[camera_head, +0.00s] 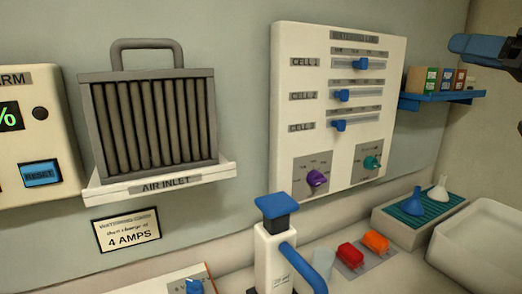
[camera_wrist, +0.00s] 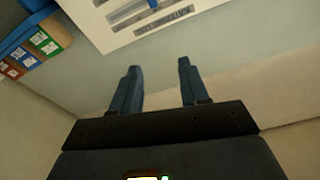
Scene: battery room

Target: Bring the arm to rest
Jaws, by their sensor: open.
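My gripper (camera_wrist: 159,67) is open and empty, its two blue fingers apart in the wrist view. Past the fingertips is the pale wall, with part of the white control panel (camera_wrist: 130,24) near the top of that picture. In the head view a blue finger of my gripper (camera_head: 484,47) shows at the upper right edge, raised in front of the wall above the small blue shelf (camera_head: 440,99). It touches nothing that I can see. The rest of my arm is out of the head view.
The panel (camera_head: 292,140) carries three blue sliders and two knobs. An air filter (camera_head: 148,120) stands on a wall ledge at left. Below are a white bottle with a blue top (camera_head: 272,245), red and orange pieces, a tray with funnels (camera_head: 398,226) and a white basin (camera_head: 485,245).

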